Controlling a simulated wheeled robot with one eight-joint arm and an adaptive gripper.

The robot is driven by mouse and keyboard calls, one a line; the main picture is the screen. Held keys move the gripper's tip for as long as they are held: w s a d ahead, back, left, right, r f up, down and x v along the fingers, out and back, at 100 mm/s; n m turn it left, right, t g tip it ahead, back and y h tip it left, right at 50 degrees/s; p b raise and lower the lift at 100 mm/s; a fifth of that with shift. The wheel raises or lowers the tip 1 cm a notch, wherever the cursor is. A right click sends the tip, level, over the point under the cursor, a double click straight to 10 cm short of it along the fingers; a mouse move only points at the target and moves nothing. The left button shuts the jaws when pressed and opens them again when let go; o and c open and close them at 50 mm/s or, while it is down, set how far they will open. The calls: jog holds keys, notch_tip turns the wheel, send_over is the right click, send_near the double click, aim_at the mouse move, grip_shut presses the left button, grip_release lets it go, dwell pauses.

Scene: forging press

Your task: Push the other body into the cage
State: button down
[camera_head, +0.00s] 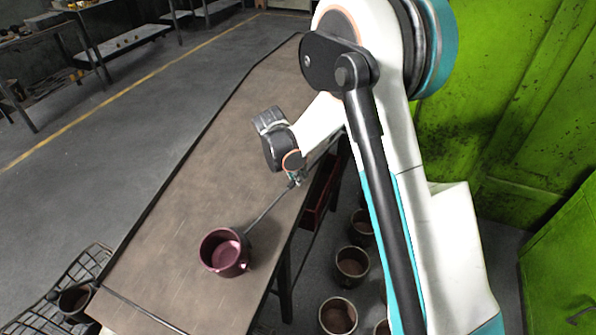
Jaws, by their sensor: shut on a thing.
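A maroon cup-shaped body (226,253) stands upright on the near part of the long table (190,190). My gripper (295,181) is above the table's right edge, shut on a thin grey rod (268,211). The rod slants down and left, and its far end is at the body's right side; I cannot tell whether it touches. The wire cage (45,303) is at the lower left, beyond the table's near left edge and partly cut off by the frame.
Several brown cup-shaped bodies (352,266) stand on the floor right of the table. My arm covers part of that side. A green machine (500,100) stands at the right. The tabletop between the maroon body and the near left corner is clear.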

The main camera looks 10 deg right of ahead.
jog(key=shift+s+a+f+b, duration=0.95)
jog(key=shift+s+a, duration=1.2)
jog(key=shift+s, duration=0.95)
jog(key=shift+s+a+f+b, duration=0.75)
jog(key=shift+s+a+b, duration=0.35)
jog(key=shift+s+a, duration=1.6)
jog(key=shift+s+a+f+b, duration=0.95)
jog(key=shift+s+a, duration=0.7)
jog(key=shift+s, duration=1.9)
jog(key=c, duration=2.2)
grip_release()
jog(key=shift+r, duration=0.1)
grip_shut()
jog(key=shift+w+d+r, duration=0.2)
jog(key=shift+w+d, duration=0.15)
jog(key=shift+w, duration=0.15)
jog(key=shift+w+d+r, duration=0.15)
jog(key=shift+w+d, duration=0.2)
jog(key=shift+w, duration=0.15)
notch_tip(320, 180, up, 11)
jog(key=p, duration=0.7)
jog(key=shift+p, duration=0.3)
